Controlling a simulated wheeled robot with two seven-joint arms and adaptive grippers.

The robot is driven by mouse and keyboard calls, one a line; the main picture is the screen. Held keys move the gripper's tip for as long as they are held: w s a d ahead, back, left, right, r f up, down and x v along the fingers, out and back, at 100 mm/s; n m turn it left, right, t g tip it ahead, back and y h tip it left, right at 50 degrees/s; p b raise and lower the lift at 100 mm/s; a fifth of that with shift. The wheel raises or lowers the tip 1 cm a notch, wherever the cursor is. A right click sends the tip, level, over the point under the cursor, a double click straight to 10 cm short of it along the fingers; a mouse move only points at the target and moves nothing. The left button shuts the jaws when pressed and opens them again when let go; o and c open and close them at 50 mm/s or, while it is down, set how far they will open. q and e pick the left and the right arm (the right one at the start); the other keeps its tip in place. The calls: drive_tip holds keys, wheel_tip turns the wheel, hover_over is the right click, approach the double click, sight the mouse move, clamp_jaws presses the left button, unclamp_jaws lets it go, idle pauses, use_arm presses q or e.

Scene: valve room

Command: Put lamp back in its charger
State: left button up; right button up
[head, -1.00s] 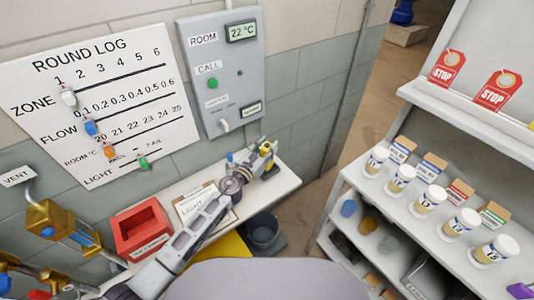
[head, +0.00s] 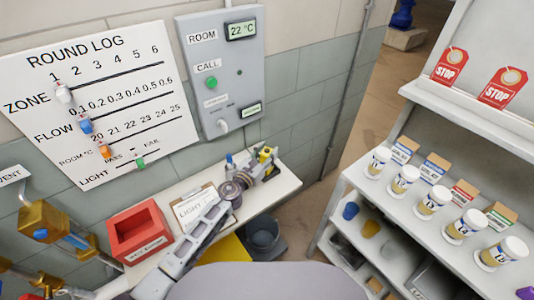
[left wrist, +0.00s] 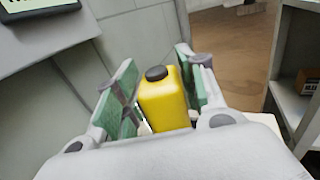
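A yellow block-shaped body with a round black cap, which I take to be the lamp (left wrist: 164,103), stands between the green-padded fingers of my left gripper (left wrist: 160,92) in the left wrist view. The fingers are spread on both sides of it, with a narrow gap seeming to show at the left pad; contact at the right pad is unclear. In the head view the yellow body (head: 267,155) is at the far end of the white table, by my left gripper (head: 262,168). I cannot make out a charger for certain. My right gripper is not in view.
The white table (head: 287,184) holds a red box (head: 139,230), a clipboard (head: 196,207) and a small blue item (head: 230,161). A grey panel (head: 222,75) hangs above. A bucket (head: 263,232) stands below. Shelves with jars (head: 432,201) are at right.

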use_arm(q)
drive_tip(key=shift+o, duration=1.1)
drive_tip(key=shift+r, duration=0.1)
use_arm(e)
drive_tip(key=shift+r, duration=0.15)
use_arm(q)
drive_tip(key=shift+s+a, duration=0.1)
drive_tip(key=shift+s, duration=0.05)
drive_tip(key=b+v, duration=0.1)
drive_tip(key=v, duration=1)
drive_tip(key=shift+s+a, duration=0.25)
drive_tip(key=shift+s, duration=0.05)
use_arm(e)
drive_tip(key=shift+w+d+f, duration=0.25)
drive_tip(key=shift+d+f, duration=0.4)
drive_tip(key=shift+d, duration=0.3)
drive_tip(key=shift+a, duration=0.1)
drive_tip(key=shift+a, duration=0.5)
